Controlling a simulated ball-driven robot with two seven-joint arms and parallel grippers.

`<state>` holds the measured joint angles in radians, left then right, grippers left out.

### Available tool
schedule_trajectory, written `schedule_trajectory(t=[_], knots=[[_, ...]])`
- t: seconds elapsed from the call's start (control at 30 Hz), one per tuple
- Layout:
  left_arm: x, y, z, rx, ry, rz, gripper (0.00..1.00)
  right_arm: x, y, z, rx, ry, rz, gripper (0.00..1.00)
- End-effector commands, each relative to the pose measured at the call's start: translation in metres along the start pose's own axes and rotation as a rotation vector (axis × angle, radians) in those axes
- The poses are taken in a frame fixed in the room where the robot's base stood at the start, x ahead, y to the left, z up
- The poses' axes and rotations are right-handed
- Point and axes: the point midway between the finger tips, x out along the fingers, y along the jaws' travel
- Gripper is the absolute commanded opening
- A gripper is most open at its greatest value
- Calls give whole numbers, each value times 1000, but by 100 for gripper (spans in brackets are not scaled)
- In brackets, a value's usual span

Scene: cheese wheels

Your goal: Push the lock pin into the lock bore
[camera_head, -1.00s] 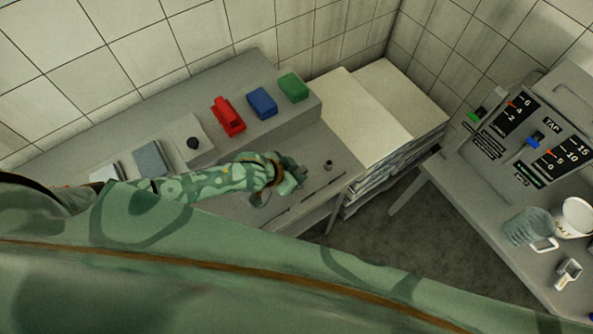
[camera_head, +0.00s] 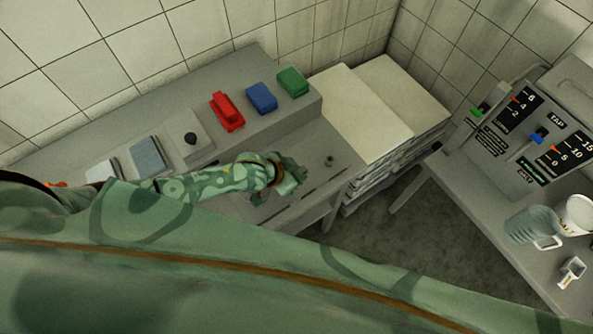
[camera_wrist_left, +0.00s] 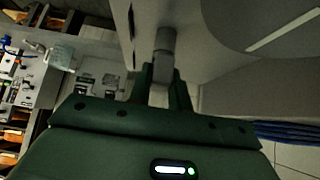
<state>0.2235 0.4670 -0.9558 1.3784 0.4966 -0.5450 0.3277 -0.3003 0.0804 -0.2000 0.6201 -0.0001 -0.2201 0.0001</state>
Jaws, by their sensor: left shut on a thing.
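My left gripper (camera_head: 292,178) is low over the front part of the grey bench in the head view. In the left wrist view my left gripper (camera_wrist_left: 160,78) is shut on a grey cylinder, which I take to be the lock pin (camera_wrist_left: 165,42). The pin sticks out beyond the fingertips; its far end lies against a grey background, and I cannot tell whether it touches anything. A small round dark-centred fitting (camera_head: 330,160), possibly the lock bore, is on the bench just right of the gripper, apart from it. My right gripper is not in view.
Red (camera_head: 227,111), blue (camera_head: 261,98) and green (camera_head: 293,82) blocks stand on the raised back ledge. A pale stack (camera_head: 365,115) stands right of the bench. A second table at the right holds a lever panel (camera_head: 535,135) and a clear jug (camera_head: 527,226).

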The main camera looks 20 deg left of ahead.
Motion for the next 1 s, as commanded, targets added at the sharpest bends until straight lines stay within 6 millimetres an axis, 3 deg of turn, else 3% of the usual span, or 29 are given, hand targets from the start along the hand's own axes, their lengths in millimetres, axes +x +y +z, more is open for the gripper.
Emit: schedule_trajectory(t=[0.03, 0.1, 0.13, 0.4, 0.53, 1.0], knots=[[1, 0, 1, 0, 0, 0, 22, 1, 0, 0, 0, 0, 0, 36], [0, 0, 0, 0, 0, 0, 42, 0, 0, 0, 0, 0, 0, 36], [0, 0, 0, 0, 0, 0, 45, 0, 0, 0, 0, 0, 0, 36], [-1, 0, 0, 0, 0, 0, 45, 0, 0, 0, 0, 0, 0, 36], [-12, 0, 0, 0, -1, 0, 45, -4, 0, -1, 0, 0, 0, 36], [-130, 0, 0, 1, -1, 0, 45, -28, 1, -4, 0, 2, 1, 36]])
